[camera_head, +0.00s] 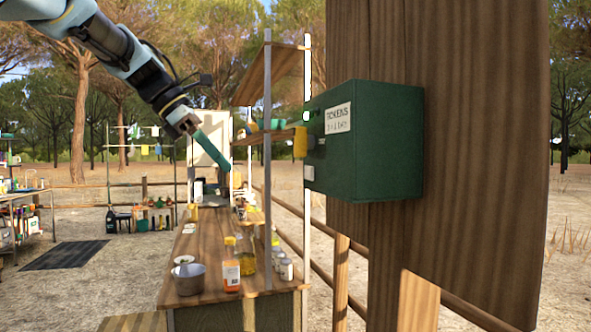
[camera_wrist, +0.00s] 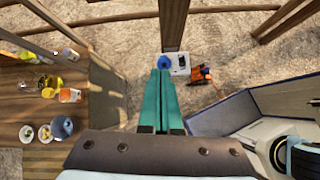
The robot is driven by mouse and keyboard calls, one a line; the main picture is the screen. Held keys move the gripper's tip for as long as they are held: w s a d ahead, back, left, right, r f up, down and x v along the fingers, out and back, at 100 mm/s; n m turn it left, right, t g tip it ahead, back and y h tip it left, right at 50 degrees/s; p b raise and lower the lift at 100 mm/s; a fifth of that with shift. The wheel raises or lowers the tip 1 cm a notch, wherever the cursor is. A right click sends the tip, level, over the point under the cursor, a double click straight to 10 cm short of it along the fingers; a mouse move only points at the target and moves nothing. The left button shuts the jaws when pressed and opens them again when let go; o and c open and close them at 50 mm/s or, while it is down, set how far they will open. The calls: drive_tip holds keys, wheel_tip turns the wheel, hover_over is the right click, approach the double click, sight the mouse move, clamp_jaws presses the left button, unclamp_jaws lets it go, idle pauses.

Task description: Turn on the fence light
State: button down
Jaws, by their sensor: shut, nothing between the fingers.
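A dark green box (camera_head: 372,140) with a label reading "TOKENS" is fixed to a wooden post and board at the right of the head view. Its left face carries a yellow part (camera_head: 300,142) and a pale square part (camera_head: 309,173). My gripper (camera_head: 227,167) is shut and empty, its long green fingers slanting down, left of the box and apart from it. In the wrist view the fingers (camera_wrist: 163,74) point toward a pale plate (camera_wrist: 180,64) with a blue round part, by a wooden post. I cannot tell whether this is the light's switch. No fence light is clearly recognizable.
A wooden counter (camera_head: 205,255) with a pot (camera_head: 188,279), an orange-labelled bottle (camera_head: 231,274) and jars stands below. A shelf frame (camera_head: 268,200) rises between the counter and the green box. An orange object (camera_wrist: 200,75) lies beside the pale plate. A dark mat (camera_head: 65,255) lies at left.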

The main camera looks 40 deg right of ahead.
sight(309, 173)
drive_tip(key=s+d+r+g, duration=0.1)
drive_tip(key=s+d+r, duration=0.1)
drive_tip(key=r, duration=0.3)
drive_tip(key=shift+s+d+n, duration=0.25)
drive_tip(key=shift+s+n, duration=0.05)
drive_tip(key=shift+s, duration=0.45)
drive_tip(key=s+d+f+p, duration=0.3)
drive_tip(key=s+d+f, duration=0.2)
drive_tip(key=d+f, duration=0.2)
drive_tip(key=shift+s+d, duration=0.15)
drive_tip(key=shift+d, duration=1.15)
drive_tip(key=shift+s, duration=0.1)
